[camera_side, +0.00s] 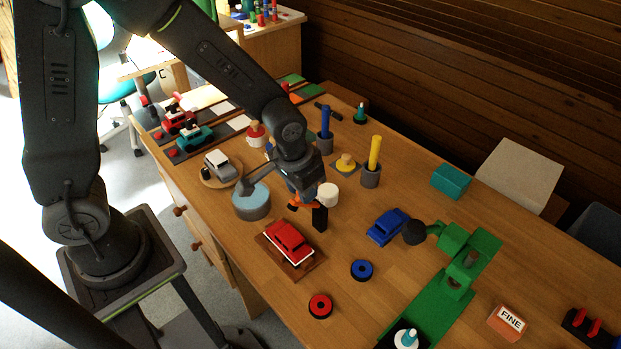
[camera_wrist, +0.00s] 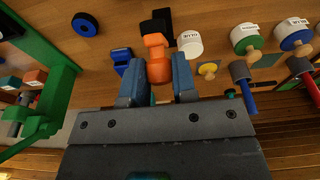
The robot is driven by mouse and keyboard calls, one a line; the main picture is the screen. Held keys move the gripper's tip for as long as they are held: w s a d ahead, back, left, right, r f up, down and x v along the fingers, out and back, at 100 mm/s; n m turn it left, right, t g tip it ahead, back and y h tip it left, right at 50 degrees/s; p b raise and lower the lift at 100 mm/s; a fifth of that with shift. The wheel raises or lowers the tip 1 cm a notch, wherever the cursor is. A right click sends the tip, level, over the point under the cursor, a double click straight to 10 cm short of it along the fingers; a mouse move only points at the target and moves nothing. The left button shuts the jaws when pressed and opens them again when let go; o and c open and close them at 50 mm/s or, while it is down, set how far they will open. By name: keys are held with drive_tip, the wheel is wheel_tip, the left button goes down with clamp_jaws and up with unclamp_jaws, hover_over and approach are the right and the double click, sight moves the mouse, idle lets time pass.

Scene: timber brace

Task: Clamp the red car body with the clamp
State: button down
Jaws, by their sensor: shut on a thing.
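The red car body (camera_side: 290,240) sits on a brown wooden board (camera_side: 307,268) near the table's front edge, left of the green clamp (camera_side: 452,267). The clamp has a green base strip and a black round knob (camera_side: 414,232) at its left end. It also shows at the left of the wrist view (camera_wrist: 58,88). My gripper (camera_side: 308,204) is above the table, behind and slightly right of the red car body. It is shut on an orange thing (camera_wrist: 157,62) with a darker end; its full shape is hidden. The red car body is not visible in the wrist view.
A blue car body (camera_side: 387,227) lies beside the clamp knob. Blue (camera_side: 362,269) and red (camera_side: 320,305) wheels lie in front. A light-blue-topped can (camera_side: 251,202), a white pot (camera_side: 328,194) and grey cups with blue (camera_side: 325,125) and yellow (camera_side: 374,155) rods stand near my gripper.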

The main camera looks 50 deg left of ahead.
sight(292, 201)
drive_tip(key=shift+s+f, duration=0.45)
drive_tip(key=shift+s, duration=0.2)
drive_tip(key=shift+s+f, duration=0.45)
drive_tip(key=shift+s, duration=0.2)
drive_tip(key=c, duration=0.9)
unclamp_jaws()
drive_tip(key=shift+w, duration=0.1)
drive_tip(key=shift+r, duration=0.1)
wheel_tip(292, 201, up, 14)
drive_tip(key=s, duration=0.2)
drive_tip(key=shift+f, duration=0.2)
drive_tip(key=shift+s+f, duration=0.1)
